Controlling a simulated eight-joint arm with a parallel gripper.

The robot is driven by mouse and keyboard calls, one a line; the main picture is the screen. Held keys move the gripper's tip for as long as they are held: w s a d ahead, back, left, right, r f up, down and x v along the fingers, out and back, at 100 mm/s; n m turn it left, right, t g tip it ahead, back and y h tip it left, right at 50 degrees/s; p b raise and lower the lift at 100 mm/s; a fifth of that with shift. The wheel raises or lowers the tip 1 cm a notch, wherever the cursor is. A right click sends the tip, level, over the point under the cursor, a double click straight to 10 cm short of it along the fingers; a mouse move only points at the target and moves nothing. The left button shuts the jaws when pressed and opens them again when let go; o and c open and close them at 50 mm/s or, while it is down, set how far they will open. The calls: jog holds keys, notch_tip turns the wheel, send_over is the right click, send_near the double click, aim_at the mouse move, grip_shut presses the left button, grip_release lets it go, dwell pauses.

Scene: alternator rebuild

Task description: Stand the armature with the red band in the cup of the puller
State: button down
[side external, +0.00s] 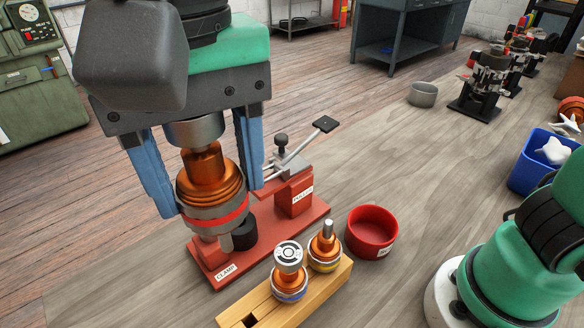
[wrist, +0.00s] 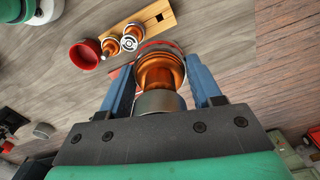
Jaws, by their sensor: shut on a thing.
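My gripper (side external: 212,198) is shut on the armature with the red band (side external: 209,185), with its blue fingers on either side of it. The armature has copper windings and hangs upright, its short lower shaft pointing down. It is held over the left end of the red puller (side external: 314,212), in front of a black cylinder (side external: 244,233). I cannot tell whether the shaft touches anything. The puller's cup is not clearly visible behind the armature. In the wrist view the armature (wrist: 160,72) sits between the fingers and hides most of the puller.
A wooden rack (side external: 325,288) with blue-banded (side external: 289,274) and yellow-banded (side external: 324,248) armatures stands in front of the puller. A red bowl (side external: 372,232) is to its right. The puller's lever (side external: 305,141) rises behind. A grey bowl (side external: 423,94) and blue bin (side external: 532,168) stand farther off.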

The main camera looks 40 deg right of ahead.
jog(key=w+d+f+m, duration=0.3)
jog(key=w+f, duration=0.3)
jog(key=w+d+f+m, duration=0.3)
jog(key=w+d+f, duration=0.1)
jog(key=w+f, duration=0.2)
jog(key=shift+w+f, duration=0.4)
jog(key=shift+f, duration=0.3)
jog(key=shift+d+f, duration=0.1)
jog(key=shift+f, duration=0.3)
dwell(0.9)
jog(key=shift+f, duration=0.35)
jog(key=shift+f, duration=0.6)
jog(key=shift+f, duration=0.35)
jog(key=shift+f, duration=0.25)
dwell(0.7)
jog(key=shift+f, duration=0.65)
